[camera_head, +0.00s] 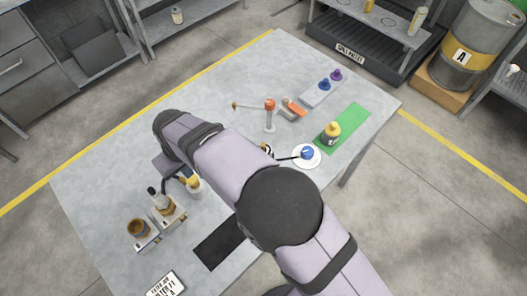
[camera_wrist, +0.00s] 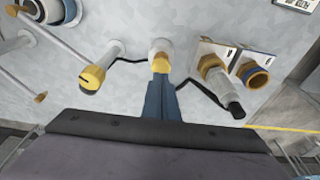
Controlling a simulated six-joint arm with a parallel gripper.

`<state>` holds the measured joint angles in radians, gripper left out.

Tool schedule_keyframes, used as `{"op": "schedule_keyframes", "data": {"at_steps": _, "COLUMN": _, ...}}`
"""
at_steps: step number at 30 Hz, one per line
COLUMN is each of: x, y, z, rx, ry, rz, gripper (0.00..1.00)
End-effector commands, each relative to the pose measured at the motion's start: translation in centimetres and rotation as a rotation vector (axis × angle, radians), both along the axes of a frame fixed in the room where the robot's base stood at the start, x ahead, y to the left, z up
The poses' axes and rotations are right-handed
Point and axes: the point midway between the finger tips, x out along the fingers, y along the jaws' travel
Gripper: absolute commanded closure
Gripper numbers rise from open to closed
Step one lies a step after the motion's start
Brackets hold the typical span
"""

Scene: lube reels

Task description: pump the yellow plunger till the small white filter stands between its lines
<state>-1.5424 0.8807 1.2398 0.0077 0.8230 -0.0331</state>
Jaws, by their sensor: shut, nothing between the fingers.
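My gripper (camera_wrist: 161,82) is shut and empty in the wrist view. Its dark blue fingertips lie just below a yellow head (camera_wrist: 160,63) on a pale round body; whether they touch it I cannot tell. A second yellow head (camera_wrist: 92,78), with a dark slot, tops a grey post to the left. Which of these is the plunger is not clear. In the head view, a white and yellow part (camera_head: 191,186) stands beside my wrist, and my arm hides much around it. I cannot make out the small white filter or its lines.
Two holders to the right carry a black-tipped part (camera_wrist: 232,105) and a blue-lined brown cup (camera_wrist: 255,76). In the head view, a blue knob on a white disc (camera_head: 296,160), a yellow-topped bottle (camera_head: 330,133) and an orange-topped post (camera_head: 269,118) stand beyond my arm. The table's upper left is clear.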

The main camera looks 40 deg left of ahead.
Motion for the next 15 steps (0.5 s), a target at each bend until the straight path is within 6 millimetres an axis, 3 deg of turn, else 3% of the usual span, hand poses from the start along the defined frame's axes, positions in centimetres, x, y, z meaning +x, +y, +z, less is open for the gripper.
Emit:
{"op": "schedule_keyframes", "data": {"at_steps": 9, "x": 0.0, "y": 0.1, "z": 2.7, "rx": 0.003, "ry": 0.0, "rz": 0.0, "gripper": 1.0}}
{"op": "schedule_keyframes", "data": {"at_steps": 15, "x": 0.0, "y": 0.1, "z": 3.3, "rx": 0.002, "ry": 0.0, "rz": 0.0, "gripper": 1.0}}
